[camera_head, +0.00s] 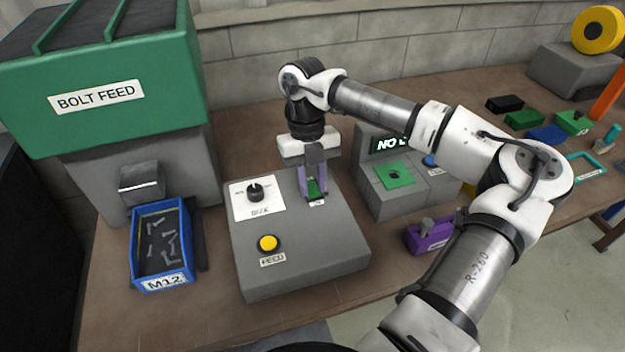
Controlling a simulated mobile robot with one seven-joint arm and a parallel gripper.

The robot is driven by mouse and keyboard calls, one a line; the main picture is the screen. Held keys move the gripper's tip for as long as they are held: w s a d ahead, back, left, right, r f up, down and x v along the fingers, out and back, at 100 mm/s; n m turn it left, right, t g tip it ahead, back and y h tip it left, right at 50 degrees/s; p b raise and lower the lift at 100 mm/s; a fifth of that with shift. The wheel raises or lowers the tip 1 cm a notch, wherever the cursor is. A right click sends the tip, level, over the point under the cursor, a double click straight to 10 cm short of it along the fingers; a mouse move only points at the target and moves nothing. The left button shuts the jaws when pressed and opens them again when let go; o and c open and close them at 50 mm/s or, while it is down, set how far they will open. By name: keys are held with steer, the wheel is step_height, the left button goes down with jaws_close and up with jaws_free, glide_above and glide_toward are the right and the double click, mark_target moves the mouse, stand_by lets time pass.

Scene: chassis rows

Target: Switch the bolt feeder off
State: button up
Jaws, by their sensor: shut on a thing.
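The bolt feeder (175,70) is a green hopper labelled "BOLT FEED" on a grey base at the left. Its grey control box (310,255) stands to the right. The box carries a black dial (255,192) marked "SIZE" on a white plate and a yellow button (268,242) labelled "FEED". My gripper (314,190) points down at the box's back right. Its purple fingers are shut on a small green switch (314,186), which they partly hide. A small label below the switch is too small to read, and the switch's position is unclear.
A blue bin (161,287) labelled "M12" holds several bolts under the chute. A grey fixture (400,203) with a green plate and dark display stands right of my gripper. Several coloured parts lie at the far right.

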steer(key=o, duration=1)
steer(key=b+v, duration=0.2)
steer(key=v, duration=1.2)
steer(key=shift+b, duration=0.3)
steer(key=shift+f, duration=0.1)
